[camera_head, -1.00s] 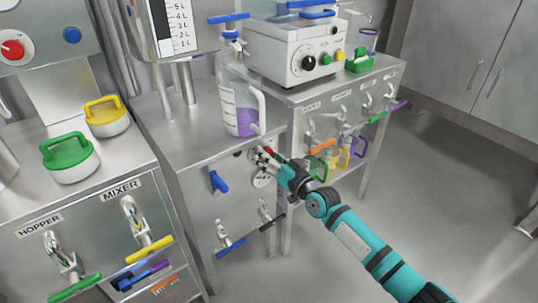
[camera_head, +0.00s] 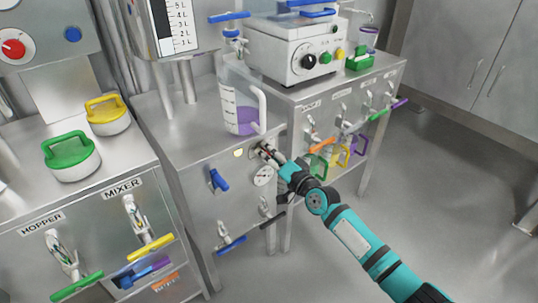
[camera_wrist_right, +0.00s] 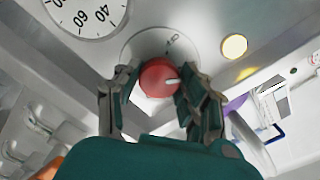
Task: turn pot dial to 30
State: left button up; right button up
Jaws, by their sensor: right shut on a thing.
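The pot dial is a red round knob (camera_wrist_right: 157,78) with a white pointer mark, seen in the right wrist view. Its pointer faces right in that view, and a small printed mark sits above it on the round plate. My right gripper (camera_wrist_right: 160,92) is shut on the knob, one finger on each side. In the head view my right gripper (camera_head: 264,150) is at the front panel below the clear jug, largely hiding the knob. A white gauge (camera_head: 263,176) is just below it; the wrist view shows part of its numbered face (camera_wrist_right: 88,12). My left gripper is not in view.
A yellow lamp (camera_head: 238,153) is lit beside the dial. The clear jug (camera_head: 240,100) with purple contents stands above.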

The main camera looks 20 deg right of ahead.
dwell(0.4)
jog(key=o, duration=1.2)
jog(key=v, duration=1.2)
